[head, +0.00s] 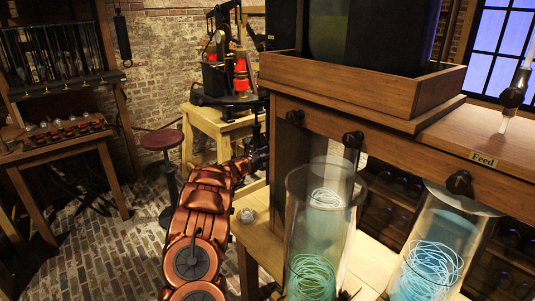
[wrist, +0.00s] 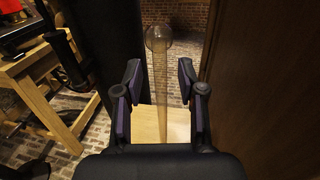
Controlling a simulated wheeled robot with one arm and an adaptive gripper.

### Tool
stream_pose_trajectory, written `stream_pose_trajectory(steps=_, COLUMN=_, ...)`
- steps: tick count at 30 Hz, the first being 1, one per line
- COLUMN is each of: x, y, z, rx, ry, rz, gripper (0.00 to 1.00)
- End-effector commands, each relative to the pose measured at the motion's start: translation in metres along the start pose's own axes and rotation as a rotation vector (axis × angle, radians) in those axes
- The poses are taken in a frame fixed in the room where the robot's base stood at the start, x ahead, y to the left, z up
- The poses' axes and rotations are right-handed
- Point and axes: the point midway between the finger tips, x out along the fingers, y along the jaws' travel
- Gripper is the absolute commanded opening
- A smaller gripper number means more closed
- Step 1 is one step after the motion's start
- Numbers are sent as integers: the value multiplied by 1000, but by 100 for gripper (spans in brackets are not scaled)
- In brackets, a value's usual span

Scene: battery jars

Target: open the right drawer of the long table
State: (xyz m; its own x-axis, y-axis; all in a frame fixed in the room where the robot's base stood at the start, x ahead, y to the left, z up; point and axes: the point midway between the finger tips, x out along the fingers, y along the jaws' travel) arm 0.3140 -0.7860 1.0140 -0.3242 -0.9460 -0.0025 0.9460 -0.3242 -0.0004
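A long wooden table (head: 490,140) runs along the right of the head view, with a "Feed" label (head: 483,159) on its front. Dark round knobs sit on that front: a left knob (head: 295,117), a middle knob (head: 352,139) and a right knob (head: 458,182). Drawer seams are not clear, and no drawer visibly stands out. My copper arm reaches up left of the table; its dark gripper (head: 260,160) is small there. In the wrist view my gripper (wrist: 159,78) is open, its purple-padded fingers apart. No knob shows between them.
A ball-topped glass rod (wrist: 160,95) shows beyond my fingers, above a pale wooden surface (wrist: 145,125). Tall glass jars (head: 318,235) with blue-green coils stand before the table front. A red stool (head: 162,140) stands at left. Brick floor (head: 105,255) is open at lower left.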

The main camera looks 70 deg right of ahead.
Motion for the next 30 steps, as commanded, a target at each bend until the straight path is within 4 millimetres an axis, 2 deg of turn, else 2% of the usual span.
stream_pose_trajectory(steps=4, x=0, y=0, z=6, rx=0, ry=0, rz=0, gripper=40)
stream_pose_trajectory(steps=10, x=-21, y=1, z=-1, rx=1, ry=4, rz=3, gripper=40)
stream_pose_trajectory(steps=30, x=-98, y=1, z=0, rx=2, ry=3, rz=2, gripper=40)
